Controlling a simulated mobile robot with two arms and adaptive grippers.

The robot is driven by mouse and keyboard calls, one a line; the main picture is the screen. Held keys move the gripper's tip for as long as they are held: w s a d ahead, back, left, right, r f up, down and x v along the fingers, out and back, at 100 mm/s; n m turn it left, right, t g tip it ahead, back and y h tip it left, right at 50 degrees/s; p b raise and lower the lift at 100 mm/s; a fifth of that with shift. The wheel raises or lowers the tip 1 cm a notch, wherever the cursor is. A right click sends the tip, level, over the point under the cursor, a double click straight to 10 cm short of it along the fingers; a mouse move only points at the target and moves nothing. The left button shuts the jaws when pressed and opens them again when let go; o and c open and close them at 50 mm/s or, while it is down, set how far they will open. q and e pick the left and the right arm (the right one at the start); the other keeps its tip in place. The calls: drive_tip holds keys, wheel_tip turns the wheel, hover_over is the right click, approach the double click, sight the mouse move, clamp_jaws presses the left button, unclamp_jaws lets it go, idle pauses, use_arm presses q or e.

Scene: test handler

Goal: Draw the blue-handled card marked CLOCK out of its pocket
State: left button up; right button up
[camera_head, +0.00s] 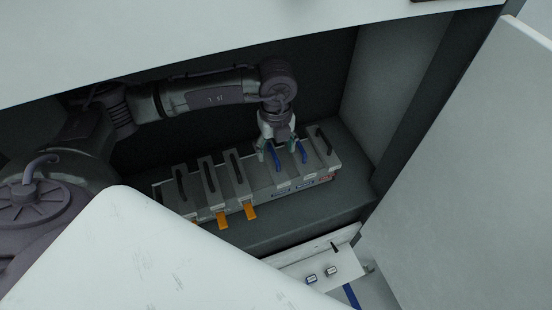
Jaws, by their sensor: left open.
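A grey rack of card pockets (258,176) stands on the dark shelf inside the cabinet. Two cards with blue handles, one left (278,161) and one right (303,153), sit in its right half. Lettering on the rack is too small to read, so I cannot tell which card is CLOCK. My left gripper (276,152) points down over the rack, open. Its fingers appear either side of the left blue handle, with the right finger close to the right blue handle. I cannot tell whether they touch. My right gripper is not in view.
Black-handled cards (210,175) fill the rack's left part, and another black handle (324,141) is at its right end. Orange tabs (222,221) jut out in front. A white panel (465,170) stands at right. A white ledge (340,265) holds two small blocks.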

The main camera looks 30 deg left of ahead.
sight(276, 158)
use_arm(q)
wheel_tip(276, 158, down, 7)
drive_tip(key=shift+f+p, duration=0.1)
drive_tip(key=shift+p, duration=0.55)
drive_tip(key=shift+c, duration=0.4)
clamp_jaws()
